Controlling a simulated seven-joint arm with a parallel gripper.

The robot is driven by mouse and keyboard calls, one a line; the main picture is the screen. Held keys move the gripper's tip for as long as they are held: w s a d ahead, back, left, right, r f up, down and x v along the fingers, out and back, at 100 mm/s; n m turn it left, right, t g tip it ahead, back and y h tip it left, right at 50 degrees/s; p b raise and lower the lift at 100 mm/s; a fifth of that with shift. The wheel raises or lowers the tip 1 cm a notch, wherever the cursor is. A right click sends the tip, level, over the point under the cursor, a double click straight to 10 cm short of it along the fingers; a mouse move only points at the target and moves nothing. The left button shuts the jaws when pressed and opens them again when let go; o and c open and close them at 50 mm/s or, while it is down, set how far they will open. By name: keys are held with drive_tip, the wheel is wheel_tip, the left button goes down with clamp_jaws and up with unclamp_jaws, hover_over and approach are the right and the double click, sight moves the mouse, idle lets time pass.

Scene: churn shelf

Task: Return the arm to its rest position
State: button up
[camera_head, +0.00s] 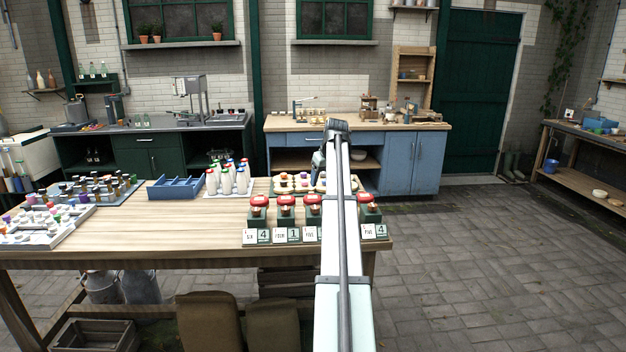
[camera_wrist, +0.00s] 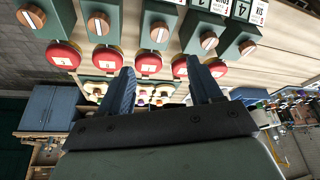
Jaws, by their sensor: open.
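My arm stretches away from the camera over the right part of the wooden table (camera_head: 140,235). My gripper (camera_head: 318,165) is at its far end, mostly hidden by the arm. In the wrist view my gripper (camera_wrist: 162,80) shows two blue-grey fingers spread apart with nothing held between them. Beyond the fingertips stands a row of green boxes (camera_wrist: 155,30) with red round tops and copper-coloured knobs. In the head view the green boxes (camera_head: 285,215) line the table's front right edge, with number cards before them; the arm covers part of the row.
White bottles with coloured caps (camera_head: 228,178), a blue divided tray (camera_head: 175,188) and trays of small jars (camera_head: 95,188) stand on the table. A blue cabinet bench (camera_head: 400,160) is behind. The paved floor (camera_head: 480,270) at right is clear.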

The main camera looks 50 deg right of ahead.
idle(0.3)
drive_tip(key=s+a+f+m+h, duration=0.1)
drive_tip(key=s+a+f+m, duration=0.3)
drive_tip(key=f, duration=0.6)
drive_tip(key=s+a+f+m, duration=0.1)
drive_tip(key=a+f, duration=0.4)
drive_tip(key=f, duration=0.5)
drive_tip(key=s+a+f+n+g+y, duration=0.1)
drive_tip(key=s+a+f+g, duration=0.1)
drive_tip(key=a+f, duration=1.05)
drive_tip(key=s+a+f+n+g+y, duration=0.1)
drive_tip(key=s+a+f, duration=0.2)
drive_tip(key=a+f, duration=0.95)
drive_tip(key=s+a+f+n+g+y, duration=0.1)
drive_tip(key=s+a+f+g, duration=0.1)
drive_tip(key=s+a+f, duration=0.45)
drive_tip(key=s+a+f+n+g+y, duration=0.15)
drive_tip(key=s+a+f, duration=0.25)
drive_tip(key=a+f, duration=0.45)
drive_tip(key=s+a+f+n+g+h, duration=0.1)
drive_tip(key=s+a+f, duration=0.3)
drive_tip(key=s+a, duration=0.5)
drive_tip(key=s+a+f+n+g+h, duration=0.1)
drive_tip(key=s+a+f+n+g, duration=0.2)
drive_tip(key=s+a, duration=0.6)
drive_tip(key=shift+a+f+n, duration=0.4)
drive_tip(key=shift+f+n, duration=0.05)
